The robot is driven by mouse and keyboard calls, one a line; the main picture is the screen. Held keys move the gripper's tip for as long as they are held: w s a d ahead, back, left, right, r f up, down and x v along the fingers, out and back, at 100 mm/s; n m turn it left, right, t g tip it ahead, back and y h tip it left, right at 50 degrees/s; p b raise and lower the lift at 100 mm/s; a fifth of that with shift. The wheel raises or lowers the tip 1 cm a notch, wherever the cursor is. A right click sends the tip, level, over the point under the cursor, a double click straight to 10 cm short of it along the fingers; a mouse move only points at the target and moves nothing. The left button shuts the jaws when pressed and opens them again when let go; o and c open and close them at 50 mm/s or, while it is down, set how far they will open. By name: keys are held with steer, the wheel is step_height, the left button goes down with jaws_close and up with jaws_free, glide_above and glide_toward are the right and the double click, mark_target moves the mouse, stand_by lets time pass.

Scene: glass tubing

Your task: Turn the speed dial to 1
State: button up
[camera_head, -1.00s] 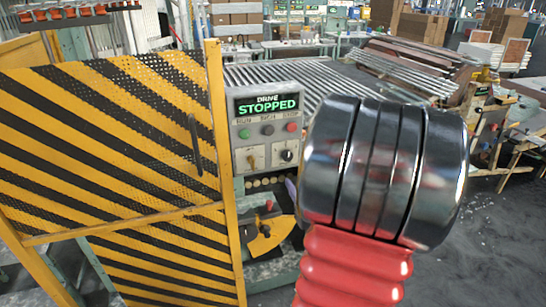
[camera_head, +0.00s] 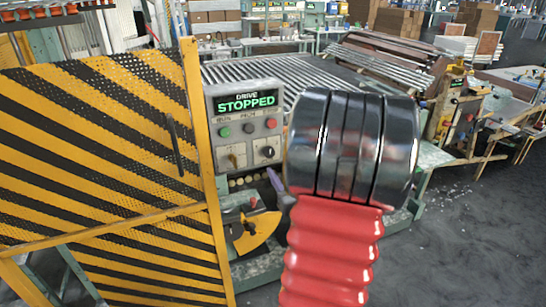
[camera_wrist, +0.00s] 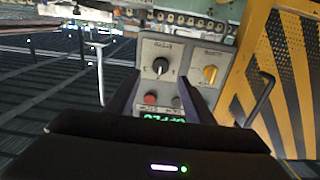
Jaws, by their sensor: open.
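The speed dial, a black round knob (camera_head: 267,152) with a white pointer mark, sits at the lower right of the grey control panel (camera_head: 217,108). In the wrist view, which shows the panel upside down, the knob (camera_wrist: 160,66) has its pointer near the middle of a printed scale. The scale's numbers are too small to read. My gripper (camera_wrist: 160,76) is open, its two dark fingers apart on either side of the knob's line of sight. The fingers look empty; I cannot tell their distance to the knob. In the head view my arm hides most of the gripper.
A yellow-black striped guard (camera_head: 90,140) stands close left of the panel. A roller conveyor (camera_head: 285,72) runs behind.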

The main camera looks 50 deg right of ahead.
mark_target(272, 154)
steer(key=x, duration=0.9)
steer(key=shift+w+d, duration=0.1)
steer(key=shift+w, duration=0.15)
steer(key=c, duration=1)
steer(key=shift+s+d, duration=0.1)
steer(key=shift+d, duration=0.1)
steer(key=shift+c, duration=0.2)
